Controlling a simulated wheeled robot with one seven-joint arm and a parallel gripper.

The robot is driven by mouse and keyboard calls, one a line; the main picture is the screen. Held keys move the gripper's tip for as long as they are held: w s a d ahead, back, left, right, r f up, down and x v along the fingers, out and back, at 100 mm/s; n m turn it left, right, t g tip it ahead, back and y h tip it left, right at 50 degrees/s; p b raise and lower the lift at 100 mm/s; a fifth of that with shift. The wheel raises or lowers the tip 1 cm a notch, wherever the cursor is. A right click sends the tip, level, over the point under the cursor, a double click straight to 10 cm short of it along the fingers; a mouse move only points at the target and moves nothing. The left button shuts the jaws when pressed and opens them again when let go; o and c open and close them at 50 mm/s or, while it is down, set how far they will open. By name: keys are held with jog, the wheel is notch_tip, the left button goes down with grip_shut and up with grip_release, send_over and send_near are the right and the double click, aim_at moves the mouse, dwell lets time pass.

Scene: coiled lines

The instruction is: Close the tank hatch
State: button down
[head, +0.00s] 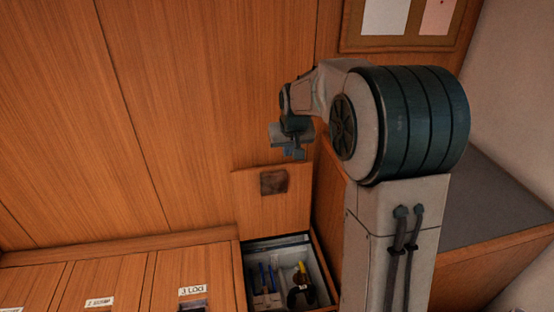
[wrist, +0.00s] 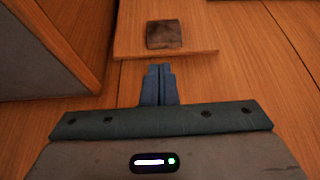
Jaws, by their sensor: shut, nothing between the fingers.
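The tank hatch (head: 293,207) is a wooden lid standing raised against the back panelling, with a dark square patch (head: 273,182) on its face. Below it the open tank (head: 320,279) shows tools inside. In the wrist view the hatch (wrist: 190,53) is at the top, with its dark patch (wrist: 164,34) above my fingertips. My gripper (head: 297,154) is shut and empty, just above the hatch's upper edge in the head view. In the wrist view my gripper (wrist: 158,72) points at the hatch's edge; I cannot tell whether they touch.
Closed wooden lids with labels, one reading 3 LOG (head: 192,291), lie left of the tank. A grey-topped wooden cabinet (head: 500,200) stands at right behind my arm. A pinboard (head: 400,42) hangs on the wall above. A wooden side wall (wrist: 75,45) is close on the left in the wrist view.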

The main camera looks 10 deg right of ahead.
jog(key=shift+t, duration=0.7)
jog(key=w+f, duration=0.6)
jog(key=w, duration=0.1)
jog(key=w+d+f+b, duration=0.1)
jog(key=w+f, duration=0.6)
jog(key=w+d+f, duration=0.1)
jog(key=w+f, duration=0.6)
jog(key=shift+w+d+f, duration=0.1)
jog(key=shift+w+d, duration=0.1)
jog(key=shift+d, duration=0.05)
jog(key=shift+f, duration=0.1)
jog(key=shift+b, duration=0.35)
